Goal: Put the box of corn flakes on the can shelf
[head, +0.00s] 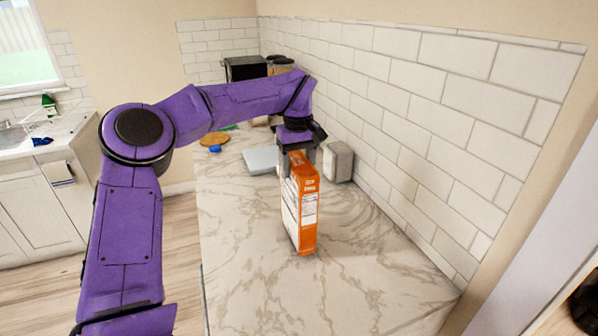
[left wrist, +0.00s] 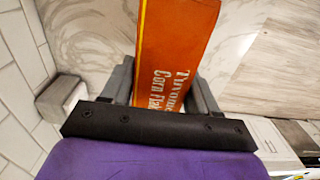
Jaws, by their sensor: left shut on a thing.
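The orange box of corn flakes (head: 308,218) stands upright on, or just above, the marble counter in the head view. I cannot tell whether its base touches. My left gripper (head: 297,158) reaches it from above and is shut on its top end. In the left wrist view the box (left wrist: 176,50) lies between the two grey fingers of the left gripper (left wrist: 162,85), its lettering readable. No can shelf shows clearly in either view. My right gripper is not in view.
The marble counter (head: 250,250) is clear in front of the box. A grey canister (head: 338,162) stands behind it by the tiled wall (head: 430,130). A pale flat item (head: 262,160), a brown round board (head: 214,138) and a black appliance (head: 245,68) are farther back.

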